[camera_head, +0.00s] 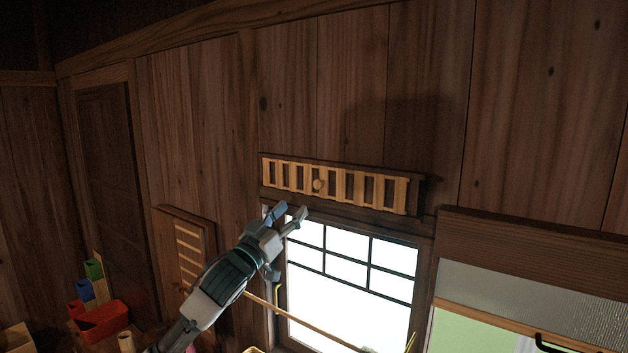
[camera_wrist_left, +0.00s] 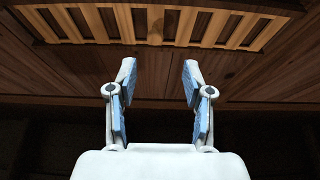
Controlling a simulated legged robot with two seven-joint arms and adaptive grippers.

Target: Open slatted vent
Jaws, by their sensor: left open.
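The slatted vent (camera_head: 357,188) is a long wooden panel with upright light slats, set in the wall above the window. Dark gaps show between its slats. A small round knob (camera_head: 319,185) sits left of its middle. My left gripper (camera_head: 294,212) is open and empty, just below the vent's left half and apart from it. In the left wrist view the vent (camera_wrist_left: 93,24) runs across the top, and the knob (camera_wrist_left: 155,39) lies ahead, between and beyond the open fingers (camera_wrist_left: 158,72). My right gripper is not in view.
A bright window (camera_head: 345,270) with dark bars is below the vent. A second slatted panel (camera_head: 187,250) is on the wall at left, behind my left arm. A thin rod (camera_head: 310,325) slants across the window. Colored bins (camera_head: 100,318) stand at lower left.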

